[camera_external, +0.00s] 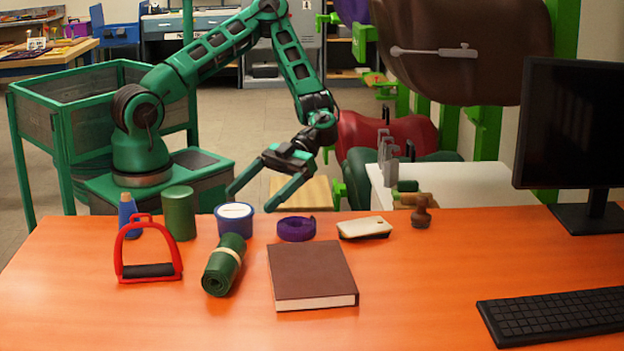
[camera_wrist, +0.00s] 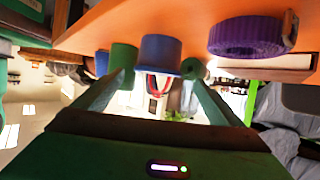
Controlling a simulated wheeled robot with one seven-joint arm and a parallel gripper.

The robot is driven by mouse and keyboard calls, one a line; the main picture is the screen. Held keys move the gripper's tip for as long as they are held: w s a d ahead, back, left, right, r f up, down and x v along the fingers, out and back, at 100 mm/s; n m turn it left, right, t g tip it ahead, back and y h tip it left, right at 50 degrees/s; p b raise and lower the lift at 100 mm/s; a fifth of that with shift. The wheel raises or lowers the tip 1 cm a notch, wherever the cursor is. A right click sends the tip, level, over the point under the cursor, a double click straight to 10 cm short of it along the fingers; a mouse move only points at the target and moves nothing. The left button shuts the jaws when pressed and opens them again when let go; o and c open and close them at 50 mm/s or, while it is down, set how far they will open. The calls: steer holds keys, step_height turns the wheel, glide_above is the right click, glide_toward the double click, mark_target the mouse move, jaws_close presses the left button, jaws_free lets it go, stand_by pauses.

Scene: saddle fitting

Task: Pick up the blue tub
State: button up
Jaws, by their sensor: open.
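The blue tub (camera_external: 234,225) has a white top and stands upright near the far edge of the orange table, between a green can and a purple coiled strap. In the wrist view, which looks upside down, the tub (camera_wrist: 160,56) hangs from the table at top centre, beyond the fingers. My gripper (camera_external: 249,200) is open and empty. Its fingers point down toward the tub from the far side of the table, a little above its top. In the wrist view the fingertips (camera_wrist: 156,78) lie either side of the tub's line; contact is not visible.
The green can (camera_external: 179,213) and blue bottle (camera_external: 128,214) stand left, behind the red stirrup (camera_external: 148,270). The purple strap (camera_external: 296,229) is close at right. A green roll (camera_external: 224,264) lies in front of the tub, beside a brown book (camera_external: 311,275). The table's front left is clear.

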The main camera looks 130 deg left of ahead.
mark_target(240, 207)
steer(key=x, duration=0.5)
steer(key=shift+s+a, duration=0.1)
steer(key=shift+s, duration=0.05)
steer(key=shift+c, duration=0.2)
steer(key=c, duration=1.2)
